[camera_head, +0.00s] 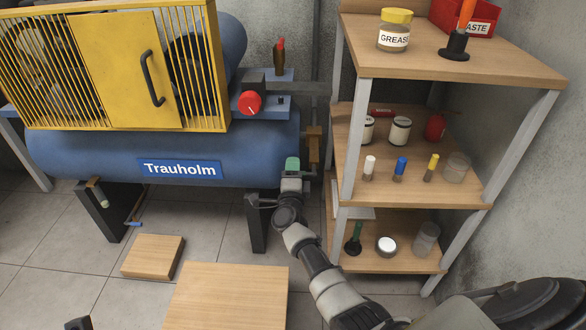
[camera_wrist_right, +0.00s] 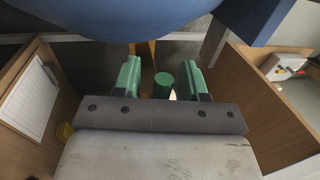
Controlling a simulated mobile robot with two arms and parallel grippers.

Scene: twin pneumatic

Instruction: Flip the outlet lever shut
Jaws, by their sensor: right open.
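My right gripper (camera_head: 291,165) is at the right end of the blue compressor tank (camera_head: 80,158), its green-padded fingers in front of the tank's lower edge. In the right wrist view its two fingers (camera_wrist_right: 165,78) stand apart. A short green cylinder (camera_wrist_right: 163,84) shows between them, with a gap on each side; I cannot tell whether it is the lever's grip. A brass-coloured outlet fitting (camera_head: 314,148) stands just right of the gripper. The lever itself is not clearly visible. A small dark part at the bottom left edge may be my left gripper (camera_head: 77,324); its fingers cannot be made out.
A wooden shelf unit (camera_head: 455,65) with jars and bottles stands close right of my right arm. A red knob (camera_head: 249,103) is above the tank. Wooden platforms (camera_head: 228,292) lie on the floor.

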